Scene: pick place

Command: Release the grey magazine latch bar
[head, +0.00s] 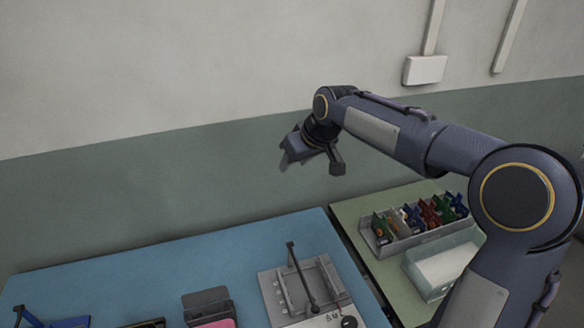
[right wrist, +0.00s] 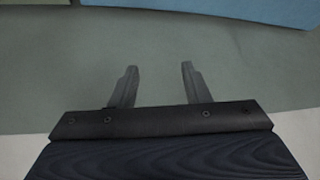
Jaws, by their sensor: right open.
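A grey fixture (head: 268,292) stands on the blue table near the bottom middle of the head view. A dark bar (head: 303,280) with a knob at its upper end slants across it; I cannot tell whether this is the latch bar. My right gripper (head: 287,157) is high above the far side of the table, in front of the wall, well apart from the fixture. In the right wrist view its two fingers (right wrist: 158,78) are spread with nothing between them. My left gripper is not in view.
The blue table (head: 150,275) also holds a grey-and-pink item (head: 212,310) and dark blue items at the lower left. On a green table (head: 350,212) at right are a rack of coloured parts (head: 388,240) and a clear bin (head: 416,276). The table's back is clear.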

